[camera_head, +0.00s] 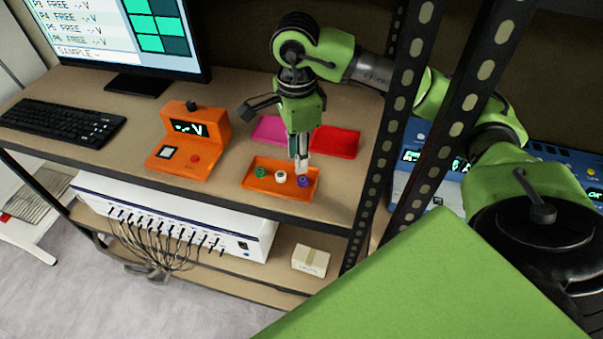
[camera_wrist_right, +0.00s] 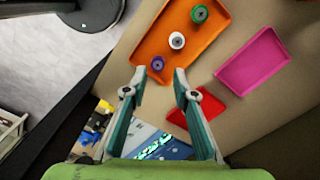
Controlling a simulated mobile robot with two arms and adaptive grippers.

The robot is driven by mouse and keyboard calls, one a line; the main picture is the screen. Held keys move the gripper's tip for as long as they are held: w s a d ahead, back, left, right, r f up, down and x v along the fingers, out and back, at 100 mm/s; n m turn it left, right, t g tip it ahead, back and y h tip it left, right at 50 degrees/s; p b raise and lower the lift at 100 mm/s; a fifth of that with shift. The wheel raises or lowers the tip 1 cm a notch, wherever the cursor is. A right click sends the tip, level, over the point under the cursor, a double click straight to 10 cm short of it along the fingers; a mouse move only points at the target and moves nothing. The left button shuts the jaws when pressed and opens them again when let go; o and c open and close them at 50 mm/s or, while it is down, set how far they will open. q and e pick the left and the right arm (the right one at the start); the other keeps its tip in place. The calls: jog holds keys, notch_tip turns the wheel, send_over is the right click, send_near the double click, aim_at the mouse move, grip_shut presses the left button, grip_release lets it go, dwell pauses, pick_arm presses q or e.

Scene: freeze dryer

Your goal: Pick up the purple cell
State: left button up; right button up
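The purple cell (camera_head: 302,181) is a small cylinder standing in the right end of the orange tray (camera_head: 262,192). In the right wrist view the purple cell (camera_wrist_right: 157,63) lies just beyond the fingertips, in line with the gap between them. My right gripper (camera_head: 301,168) points down above that end of the tray. In the right wrist view its fingers (camera_wrist_right: 159,74) are spread apart with nothing between them, so it is open. A white cell (camera_head: 280,177) and a green cell (camera_head: 260,172) stand in the same tray to the left. My left gripper is not in view.
A magenta tray (camera_head: 270,130) and a red tray (camera_head: 335,142) lie behind the orange tray. An orange meter (camera_head: 187,140) stands to the left, with a keyboard (camera_head: 62,122) and monitor (camera_head: 125,35) beyond. Black perforated posts (camera_head: 398,110) stand close on the right. The shelf's front edge is near.

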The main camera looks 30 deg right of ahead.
aim_at(302, 180)
jog(key=shift+f, duration=0.95)
jog(key=f, duration=0.1)
jog(key=f+b, duration=0.1)
jog(key=f, duration=0.1)
jog(key=f+b, duration=0.1)
jog(key=shift+s+d+f, duration=0.15)
jog(key=shift+s+d, duration=0.15)
jog(key=shift+s, duration=0.05)
jog(key=shift+w+f+b, duration=0.1)
jog(key=shift+f+b, duration=0.2)
jog(key=shift+f, duration=0.05)
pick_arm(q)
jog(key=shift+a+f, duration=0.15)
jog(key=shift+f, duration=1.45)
pick_arm(e)
jog(key=shift+r, duration=0.1)
jog(key=c, duration=0.7)
